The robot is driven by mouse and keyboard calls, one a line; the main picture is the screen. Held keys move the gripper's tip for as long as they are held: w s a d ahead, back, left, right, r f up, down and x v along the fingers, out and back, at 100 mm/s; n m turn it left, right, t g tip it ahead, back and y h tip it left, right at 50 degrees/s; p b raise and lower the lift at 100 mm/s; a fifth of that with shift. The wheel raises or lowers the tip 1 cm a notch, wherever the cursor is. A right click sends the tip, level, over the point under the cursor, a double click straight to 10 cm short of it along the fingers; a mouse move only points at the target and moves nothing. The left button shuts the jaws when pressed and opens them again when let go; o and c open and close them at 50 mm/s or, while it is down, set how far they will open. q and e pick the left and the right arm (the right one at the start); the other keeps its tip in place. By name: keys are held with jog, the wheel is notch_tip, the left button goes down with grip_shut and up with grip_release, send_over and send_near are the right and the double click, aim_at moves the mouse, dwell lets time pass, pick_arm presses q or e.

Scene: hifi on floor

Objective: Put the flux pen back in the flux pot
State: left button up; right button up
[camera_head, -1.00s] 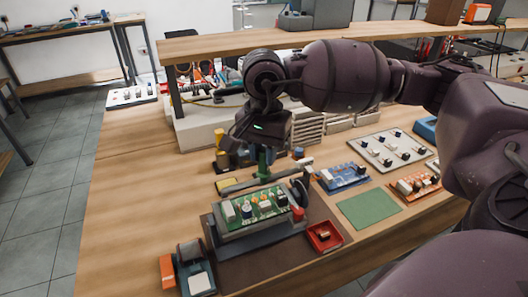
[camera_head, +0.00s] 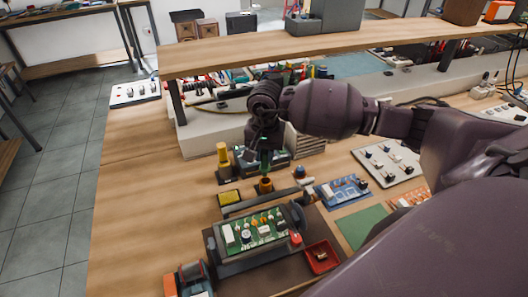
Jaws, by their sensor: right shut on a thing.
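My right gripper (camera_head: 265,148) points down over the workbench, shut on the green flux pen (camera_head: 266,163). The pen hangs upright below the fingers. Directly below it stands a small amber-brown pot (camera_head: 265,187), which looks like the flux pot. The pen's lower end is at the pot's mouth in the picture; I cannot tell whether it is inside or just above. My left gripper is not in view.
A yellow-topped post (camera_head: 222,155) and a yellow sponge tray (camera_head: 230,197) stand left of the pot. A board holder with a green circuit board (camera_head: 252,231) is in front. A blue-capped item (camera_head: 299,171) is right. A raised shelf (camera_head: 330,47) spans behind.

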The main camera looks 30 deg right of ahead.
aim_at(265, 166)
jog(key=shift+w+d+f+n, duration=0.1)
jog(key=shift+w+d+n, duration=0.15)
jog(key=shift+n, duration=0.55)
jog(key=shift+f, duration=0.15)
jog(key=shift+f+b, duration=0.4)
jog(key=shift+f, duration=0.5)
jog(key=shift+f+b, duration=0.9)
jog(key=shift+f, duration=0.1)
jog(key=shift+f+b, duration=0.55)
jog(key=shift+f, duration=0.15)
jog(key=o, duration=0.9)
jog(key=shift+o, duration=0.5)
